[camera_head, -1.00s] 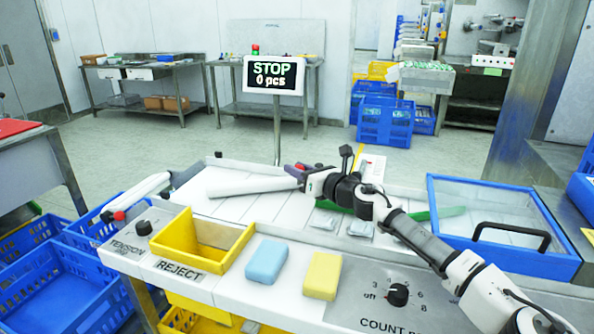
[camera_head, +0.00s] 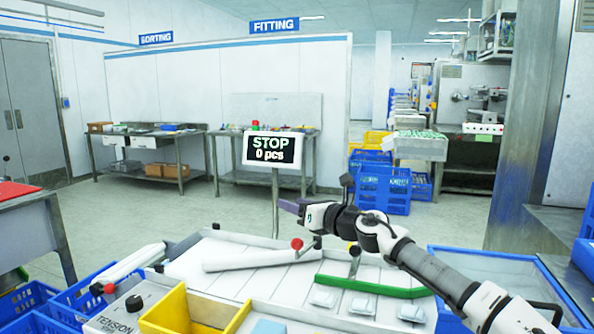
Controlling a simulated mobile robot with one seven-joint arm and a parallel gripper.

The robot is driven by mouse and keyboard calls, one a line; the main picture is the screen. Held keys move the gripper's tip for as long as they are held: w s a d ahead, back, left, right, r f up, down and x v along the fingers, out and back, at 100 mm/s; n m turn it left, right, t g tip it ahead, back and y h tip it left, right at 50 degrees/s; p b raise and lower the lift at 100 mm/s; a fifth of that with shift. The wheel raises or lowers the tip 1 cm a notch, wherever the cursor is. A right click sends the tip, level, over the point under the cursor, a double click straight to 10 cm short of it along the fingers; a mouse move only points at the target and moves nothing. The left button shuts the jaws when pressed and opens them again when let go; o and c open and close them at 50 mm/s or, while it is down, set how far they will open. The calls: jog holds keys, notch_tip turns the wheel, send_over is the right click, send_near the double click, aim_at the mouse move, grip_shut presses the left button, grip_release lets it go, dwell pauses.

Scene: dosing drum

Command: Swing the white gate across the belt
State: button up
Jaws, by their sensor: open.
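The white gate (camera_head: 255,260) is a long white bar lying across the pale slatted belt (camera_head: 265,285). Its right end is near a small post, and a red knob (camera_head: 297,244) stands there. My gripper (camera_head: 285,206) is open and empty, with dark fingertips pointing left. In the picture it appears above the gate's right end, apart from the knob. My arm reaches in from the lower right and hides part of the far right side. A green bar (camera_head: 370,287) lies farther right on the belt.
Several small pale packs (camera_head: 358,305) lie in front of the green bar. A yellow bin (camera_head: 190,312) is at the front left, and a blue-framed clear lid (camera_head: 500,270) is at the right. The STOP display (camera_head: 270,149) stands behind the belt on a post.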

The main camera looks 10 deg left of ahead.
notch_tip(320, 180, up, 10)
dwell(0.3)
jog(key=shift+f, duration=0.15)
